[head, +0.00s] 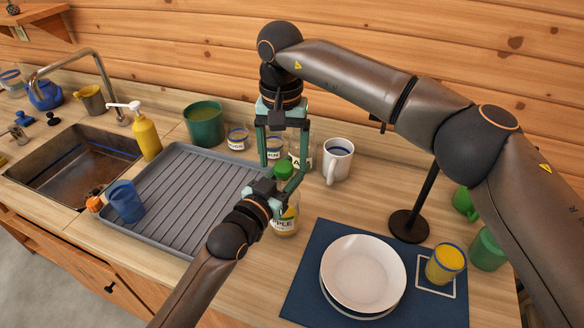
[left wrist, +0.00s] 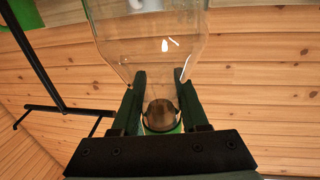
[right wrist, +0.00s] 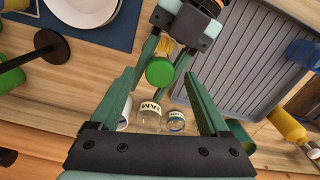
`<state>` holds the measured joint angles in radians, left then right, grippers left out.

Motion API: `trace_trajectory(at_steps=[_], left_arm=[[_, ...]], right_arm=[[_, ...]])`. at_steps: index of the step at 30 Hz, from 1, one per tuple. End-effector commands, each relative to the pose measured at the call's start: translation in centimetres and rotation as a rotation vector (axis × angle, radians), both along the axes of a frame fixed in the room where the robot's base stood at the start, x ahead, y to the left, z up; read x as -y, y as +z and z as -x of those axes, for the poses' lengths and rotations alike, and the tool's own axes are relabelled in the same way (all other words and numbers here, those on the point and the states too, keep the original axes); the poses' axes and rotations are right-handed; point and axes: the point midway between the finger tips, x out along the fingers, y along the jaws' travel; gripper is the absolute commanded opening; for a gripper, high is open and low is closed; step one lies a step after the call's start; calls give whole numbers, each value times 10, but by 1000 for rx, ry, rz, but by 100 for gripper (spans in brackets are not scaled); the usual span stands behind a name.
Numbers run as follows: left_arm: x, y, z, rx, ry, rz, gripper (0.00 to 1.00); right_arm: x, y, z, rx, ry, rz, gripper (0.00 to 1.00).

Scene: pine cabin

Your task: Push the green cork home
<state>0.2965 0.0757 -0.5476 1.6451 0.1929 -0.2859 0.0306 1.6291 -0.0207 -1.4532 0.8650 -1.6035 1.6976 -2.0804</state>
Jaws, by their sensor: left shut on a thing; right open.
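The green cork (head: 284,169) sits at the mouth of a clear bottle with an apple label (head: 284,224), upright in the head view. My left gripper (head: 287,186) is shut on the bottle at its neck, just below the green top. In the left wrist view the bottle's clear glass (left wrist: 150,40) shows, with the brown end of the cork (left wrist: 160,113) in the neck. My right gripper (head: 284,158) points down, open, directly above the cork. In the right wrist view the green cork top (right wrist: 159,71) lies between the fingertips, apparently untouched.
Labelled jars (head: 237,139) and a white mug (head: 338,160) stand close behind. A grey drying rack (head: 185,195) with a blue cup (head: 125,201) lies left. A blue mat (head: 310,270) with plates (head: 363,272) is in front right. A black stand (head: 409,225) rises at right.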

Motion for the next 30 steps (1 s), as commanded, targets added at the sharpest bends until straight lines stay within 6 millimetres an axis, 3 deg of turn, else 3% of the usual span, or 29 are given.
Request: trace_trajectory(at_steps=[9, 15, 21, 29, 30], left_arm=[[0, -1, 0, -2, 0, -1, 0], [0, -1, 0, -2, 0, -1, 0], [0, -1, 0, -2, 0, -1, 0], [0, -1, 0, -2, 0, -1, 0], [0, -1, 0, -2, 0, -1, 47]], right_arm=[[-1, 66, 0, 4, -1, -2, 80], [-1, 99, 0, 2, -1, -1, 80], [0, 112, 0, -1, 0, -1, 80], [0, 113, 0, 0, 1, -1, 80], [0, 113, 0, 0, 1, -1, 80]])
